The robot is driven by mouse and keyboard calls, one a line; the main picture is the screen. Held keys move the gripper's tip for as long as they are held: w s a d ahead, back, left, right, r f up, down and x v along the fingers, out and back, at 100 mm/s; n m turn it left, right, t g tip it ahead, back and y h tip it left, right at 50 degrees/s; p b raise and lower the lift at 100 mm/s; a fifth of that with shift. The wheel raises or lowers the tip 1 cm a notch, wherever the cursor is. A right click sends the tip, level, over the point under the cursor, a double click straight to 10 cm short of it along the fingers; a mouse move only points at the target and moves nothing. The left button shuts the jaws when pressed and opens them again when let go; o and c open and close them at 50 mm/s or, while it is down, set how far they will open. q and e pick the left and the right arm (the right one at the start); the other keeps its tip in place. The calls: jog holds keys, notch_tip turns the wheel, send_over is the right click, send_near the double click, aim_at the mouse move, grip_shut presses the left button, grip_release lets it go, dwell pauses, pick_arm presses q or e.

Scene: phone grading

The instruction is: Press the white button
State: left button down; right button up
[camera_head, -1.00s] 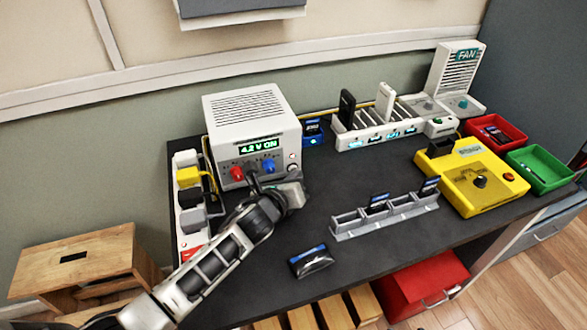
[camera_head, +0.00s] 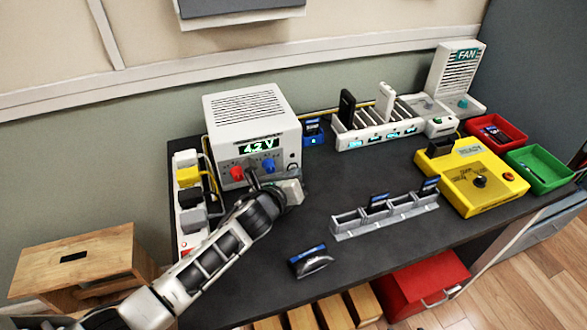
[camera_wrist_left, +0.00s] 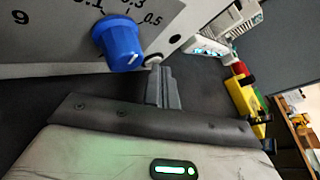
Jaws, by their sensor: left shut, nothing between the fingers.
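A white power supply box (camera_head: 252,135) stands at the back left of the dark table. Its display (camera_head: 259,145) reads 4.2 V. A red knob and a blue knob (camera_head: 268,166) are on its front; the blue knob (camera_wrist_left: 119,42) also shows in the left wrist view. The small white button (camera_wrist_left: 152,60) is low on the front, right of the blue knob, partly hidden by the fingertips. My left gripper (camera_wrist_left: 157,72) is shut and empty, its tips at the button; I cannot tell whether they touch. My right gripper is not in view.
A grey slotted rack (camera_head: 350,222) and a dark phone-like item (camera_head: 311,261) lie right of my left arm. A white charging rack (camera_head: 378,136), a fan unit (camera_head: 456,75), a yellow tester (camera_head: 455,195) and red and green trays (camera_head: 547,170) stand farther right.

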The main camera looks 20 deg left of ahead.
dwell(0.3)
pick_arm(q)
jog(key=shift+s+d, duration=0.5)
jog(key=shift+s, duration=0.25)
jog(key=shift+s+d+p, duration=0.2)
jog(key=shift+s+p, duration=0.05)
jog(key=shift+p, duration=0.05)
jog(key=shift+s+d, duration=0.6)
jog(key=shift+s, duration=0.35)
jog(key=shift+s+d, duration=0.6)
jog(key=shift+s, duration=0.3)
